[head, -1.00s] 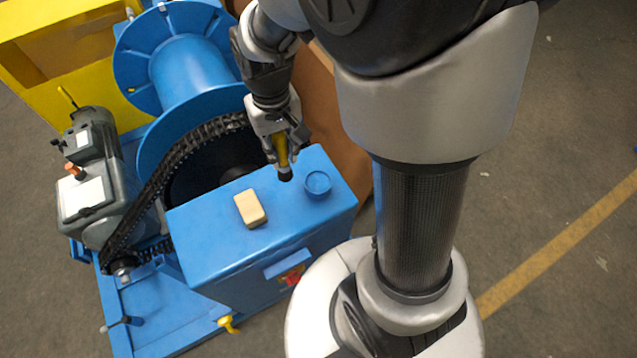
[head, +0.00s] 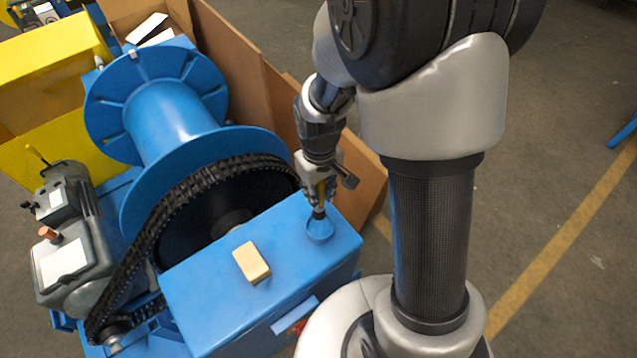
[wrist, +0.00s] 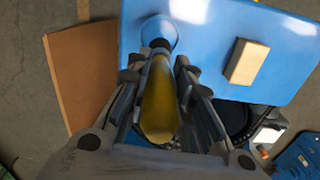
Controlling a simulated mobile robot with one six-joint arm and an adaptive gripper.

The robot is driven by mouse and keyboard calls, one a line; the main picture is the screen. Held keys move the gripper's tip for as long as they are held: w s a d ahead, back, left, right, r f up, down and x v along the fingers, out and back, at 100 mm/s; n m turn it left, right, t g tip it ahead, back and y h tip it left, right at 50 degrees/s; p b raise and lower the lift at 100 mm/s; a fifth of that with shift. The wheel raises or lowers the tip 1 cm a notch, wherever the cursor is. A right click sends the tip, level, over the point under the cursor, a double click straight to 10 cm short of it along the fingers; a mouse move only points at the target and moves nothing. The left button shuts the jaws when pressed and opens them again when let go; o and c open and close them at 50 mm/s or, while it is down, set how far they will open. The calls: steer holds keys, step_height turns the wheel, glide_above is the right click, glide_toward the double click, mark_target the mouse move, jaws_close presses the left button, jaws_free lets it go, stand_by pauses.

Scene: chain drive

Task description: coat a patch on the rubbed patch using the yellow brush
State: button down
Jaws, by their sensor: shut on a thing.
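My gripper (head: 322,190) is shut on the yellow brush (wrist: 159,100). In the wrist view the brush's yellow handle lies between my fingers. Its dark tip (head: 318,213) points down at the small round blue dish (head: 320,230) on top of the blue box (head: 215,297). The tip is over or in the dish; I cannot tell whether it touches the inside. The dish also shows in the wrist view (wrist: 159,29). I cannot make out a rubbed patch in either view.
A tan block (head: 251,263) lies on the blue box, left of the dish. A black chain (head: 150,222) runs around the blue drum (head: 165,115) to the grey motor (head: 75,245). A brown cardboard panel (head: 235,60) stands behind. The box top is otherwise clear.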

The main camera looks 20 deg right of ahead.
steer(key=shift+d+f, duration=0.1)
steer(key=shift+f, duration=0.35)
steer(key=shift+f+b, duration=2.4)
steer(key=shift+f, duration=0.3)
steer(key=shift+s+f+b, duration=0.1)
steer(key=shift+f+b, duration=0.35)
steer(key=shift+f, duration=0.1)
steer(key=shift+r, duration=0.1)
steer(key=shift+r+p, duration=2.85)
steer(key=shift+r, duration=0.6)
